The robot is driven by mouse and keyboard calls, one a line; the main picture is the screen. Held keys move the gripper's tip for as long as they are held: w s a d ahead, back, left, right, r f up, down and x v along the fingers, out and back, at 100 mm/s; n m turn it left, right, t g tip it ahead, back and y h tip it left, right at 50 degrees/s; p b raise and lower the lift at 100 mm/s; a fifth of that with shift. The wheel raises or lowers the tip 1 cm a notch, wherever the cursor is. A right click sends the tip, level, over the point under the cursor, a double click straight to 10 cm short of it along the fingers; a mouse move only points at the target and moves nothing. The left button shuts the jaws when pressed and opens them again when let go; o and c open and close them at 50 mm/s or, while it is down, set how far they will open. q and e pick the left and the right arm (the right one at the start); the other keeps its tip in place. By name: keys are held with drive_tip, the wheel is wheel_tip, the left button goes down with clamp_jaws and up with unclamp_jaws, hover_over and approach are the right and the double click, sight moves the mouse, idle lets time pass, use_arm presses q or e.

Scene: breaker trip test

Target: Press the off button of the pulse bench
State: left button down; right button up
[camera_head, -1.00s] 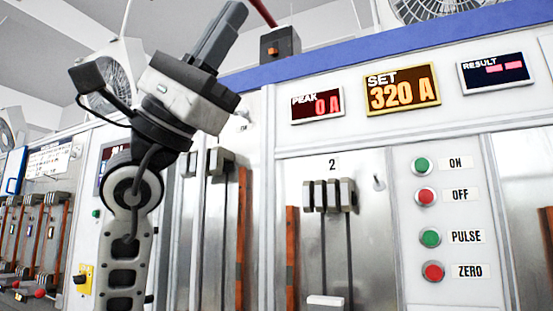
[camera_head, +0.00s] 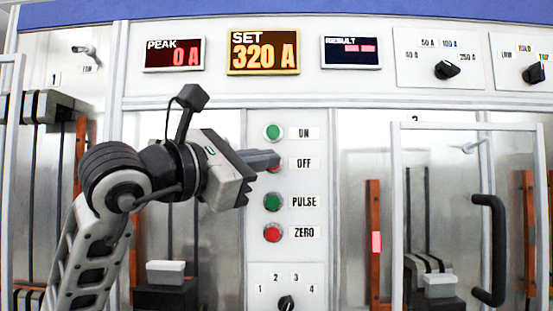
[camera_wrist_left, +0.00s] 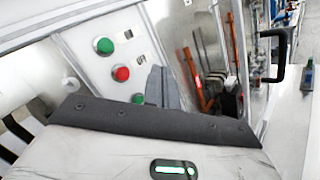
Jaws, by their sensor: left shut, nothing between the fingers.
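The pulse bench has a white button column with round buttons. The red OFF button (camera_head: 274,169) is mostly hidden behind my left fingertips in the head view, with a sliver of red showing. My left gripper (camera_head: 276,160) is shut and empty, its fingers pointing right across the OFF button. In the left wrist view the red button (camera_wrist_left: 122,73) is in plain sight, with the shut fingers (camera_wrist_left: 162,88) to its right. Whether the fingertips touch it I cannot tell. My right gripper is not in view.
The green ON button (camera_head: 273,132) is just above, the green PULSE button (camera_head: 273,202) and red ZERO button (camera_head: 272,233) below. The SET display (camera_head: 263,52) reads 320 A and PEAK (camera_head: 174,55) 0 A. A black door handle (camera_head: 490,250) sticks out at right.

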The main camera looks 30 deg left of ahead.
use_arm(q)
drive_tip(key=shift+w+f, duration=0.1)
drive_tip(key=shift+w, duration=0.05)
drive_tip(key=w+a+p, duration=0.1)
drive_tip(key=w+a, duration=0.3)
drive_tip(key=w, duration=0.3)
drive_tip(key=shift+w+a, duration=0.15)
drive_tip(key=shift+a, duration=0.15)
idle(0.4)
idle(0.9)
idle(0.8)
drive_tip(key=shift+w+a, duration=0.2)
drive_tip(key=shift+w, duration=0.15)
